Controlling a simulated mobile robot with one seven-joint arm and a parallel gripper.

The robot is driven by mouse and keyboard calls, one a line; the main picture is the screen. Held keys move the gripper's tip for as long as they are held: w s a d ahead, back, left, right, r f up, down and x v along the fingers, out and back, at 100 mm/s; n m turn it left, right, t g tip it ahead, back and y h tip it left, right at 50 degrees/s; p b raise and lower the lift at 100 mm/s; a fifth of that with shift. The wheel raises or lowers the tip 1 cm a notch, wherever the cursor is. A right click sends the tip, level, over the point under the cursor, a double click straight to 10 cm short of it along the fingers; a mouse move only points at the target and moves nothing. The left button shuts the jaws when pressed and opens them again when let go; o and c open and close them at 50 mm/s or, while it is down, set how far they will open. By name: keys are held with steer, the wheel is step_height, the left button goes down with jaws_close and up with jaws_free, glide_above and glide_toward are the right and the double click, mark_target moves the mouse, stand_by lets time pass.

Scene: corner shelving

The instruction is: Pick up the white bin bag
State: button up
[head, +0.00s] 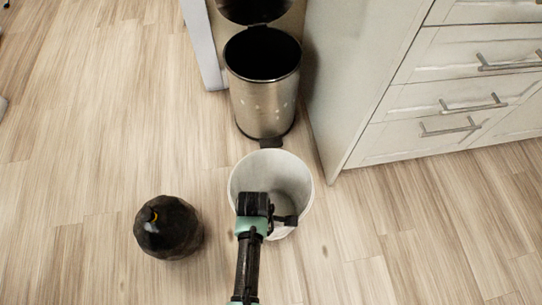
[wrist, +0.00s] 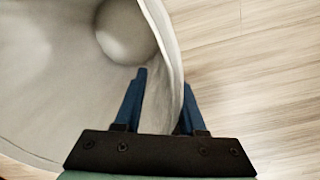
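The white bin bag (head: 292,176) looks like a round, open-topped white tub standing on the floor in the middle of the head view. In the wrist view its pale inside (wrist: 55,95) fills the left, with its rim curving down the middle. My gripper (head: 272,213) is at the near side of its rim. In the wrist view the two blue fingers of my gripper (wrist: 165,80) are apart and straddle the wall, the left one inside and the right one outside, largely hidden behind the wall. A gap shows between the left finger and the wall.
A steel pedal bin (head: 262,100) with its lid up stands just behind. A black tied bag (head: 168,228) lies on the floor to the left. A white drawer cabinet (head: 440,75) is at the right. Wooden floor is clear at the lower right and far left.

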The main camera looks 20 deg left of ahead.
steer(key=shift+f, duration=0.55)
steer(key=shift+c, duration=0.3)
steer(key=shift+r, duration=0.1)
jaws_close()
stand_by(0.6)
